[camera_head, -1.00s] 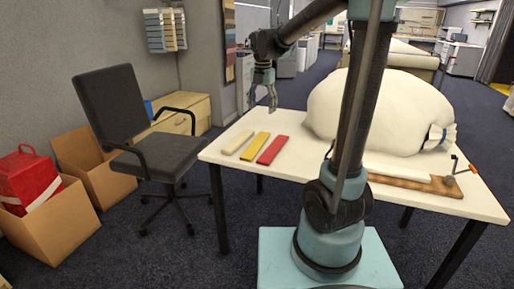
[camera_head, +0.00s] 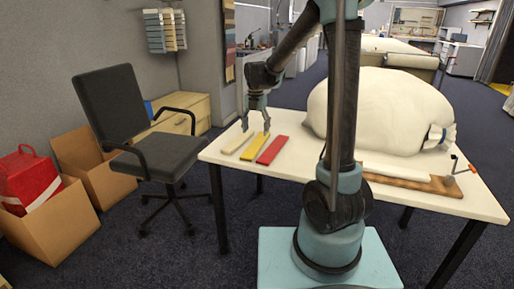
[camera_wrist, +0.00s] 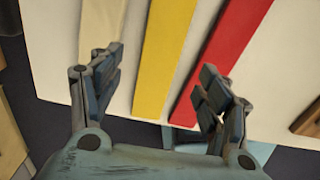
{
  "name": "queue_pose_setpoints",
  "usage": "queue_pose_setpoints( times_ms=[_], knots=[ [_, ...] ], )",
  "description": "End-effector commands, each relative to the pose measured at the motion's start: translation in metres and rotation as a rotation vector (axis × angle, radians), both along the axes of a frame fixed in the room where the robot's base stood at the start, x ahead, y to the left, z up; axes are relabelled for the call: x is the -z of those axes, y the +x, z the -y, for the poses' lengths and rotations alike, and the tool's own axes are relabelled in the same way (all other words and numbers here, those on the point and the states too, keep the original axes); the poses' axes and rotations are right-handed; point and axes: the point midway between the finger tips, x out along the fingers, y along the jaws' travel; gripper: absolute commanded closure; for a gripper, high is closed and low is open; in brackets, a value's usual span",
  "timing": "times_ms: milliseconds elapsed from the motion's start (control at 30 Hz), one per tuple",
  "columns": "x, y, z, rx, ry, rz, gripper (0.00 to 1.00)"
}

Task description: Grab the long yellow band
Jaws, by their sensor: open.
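The long yellow band (camera_head: 255,147) lies flat on the white table between a cream band (camera_head: 238,142) and a red band (camera_head: 272,150). My gripper (camera_head: 256,128) is open and hangs over the far end of the bands. In the wrist view, the yellow band (camera_wrist: 166,60) runs between the two fingers of my gripper (camera_wrist: 160,92). The left finger overlaps the view of the cream band (camera_wrist: 103,28), and the right finger overlaps the near end of the red band (camera_wrist: 222,55). The gap between fingers and yellow band is hard to judge.
A large white stuffed bag (camera_head: 375,110) fills the table's back right. A wooden board (camera_head: 412,182) with a tool lies at the right front. A black office chair (camera_head: 112,105) stands left of the table (camera_head: 300,181).

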Motion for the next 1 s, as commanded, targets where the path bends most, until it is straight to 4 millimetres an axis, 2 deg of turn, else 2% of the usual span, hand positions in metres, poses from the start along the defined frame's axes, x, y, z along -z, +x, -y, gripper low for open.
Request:
queue_pose_setpoints(
  times_ms=[333, 633, 967, 1000],
  knots=[
    [0.023, 0.001, 0.001, 0.001, 0.0, 0.0, 0.3],
    [0.059, 0.004, 0.002, 0.0, 0.0, 0.0, 0.3],
    [0.066, 0.003, 0.003, 0.0, 0.0, 0.001, 0.3],
    [0.066, 0.003, 0.003, 0.0, 0.0, 0.001, 0.32]
  ],
)
